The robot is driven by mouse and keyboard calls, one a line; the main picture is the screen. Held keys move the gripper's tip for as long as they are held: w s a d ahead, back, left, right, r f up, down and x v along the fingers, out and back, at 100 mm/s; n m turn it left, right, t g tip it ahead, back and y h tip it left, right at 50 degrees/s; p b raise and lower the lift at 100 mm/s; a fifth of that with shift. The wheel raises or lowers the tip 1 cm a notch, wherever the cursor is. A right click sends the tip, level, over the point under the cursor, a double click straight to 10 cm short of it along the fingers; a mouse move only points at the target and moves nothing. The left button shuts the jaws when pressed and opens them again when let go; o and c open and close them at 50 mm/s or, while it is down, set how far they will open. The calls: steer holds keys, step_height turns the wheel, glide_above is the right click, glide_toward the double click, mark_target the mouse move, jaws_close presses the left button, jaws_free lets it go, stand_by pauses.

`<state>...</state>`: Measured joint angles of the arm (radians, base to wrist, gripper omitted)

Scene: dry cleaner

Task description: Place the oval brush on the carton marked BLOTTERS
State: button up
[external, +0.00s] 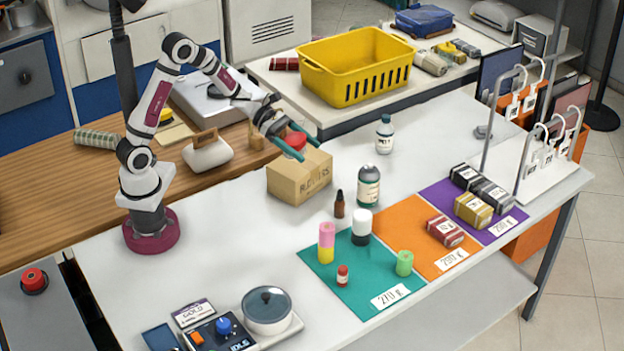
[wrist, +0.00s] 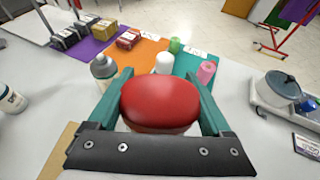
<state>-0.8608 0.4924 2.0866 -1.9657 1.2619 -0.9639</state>
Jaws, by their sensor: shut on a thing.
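The oval brush, with a red top, is between the green fingers of my gripper (external: 298,148). It shows at the back of the carton top in the external view (external: 294,141) and fills the middle of the wrist view (wrist: 160,103). My gripper (wrist: 158,95) is shut on its sides. The tan carton (external: 298,183), with partly legible dark lettering on its front, stands on the white table. A corner of it shows at lower left in the wrist view (wrist: 60,150). The brush is over the carton; I cannot tell whether it touches the top.
A dark-capped bottle (external: 368,187) and small brown dropper bottle (external: 339,204) stand just right of the carton. A white bottle (external: 384,134) is farther back. Coloured mats with spools and packets lie to the right.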

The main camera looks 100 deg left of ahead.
glide_above(308, 163)
step_height(308, 163, down, 6)
steer(key=shift+d+f, duration=0.15)
steer(key=shift+f, duration=0.05)
step_height(308, 163, down, 3)
steer(key=shift+s+f, duration=0.1)
steer(key=shift+f, duration=0.45)
steer(key=shift+f, duration=0.15)
steer(key=o, duration=1.2)
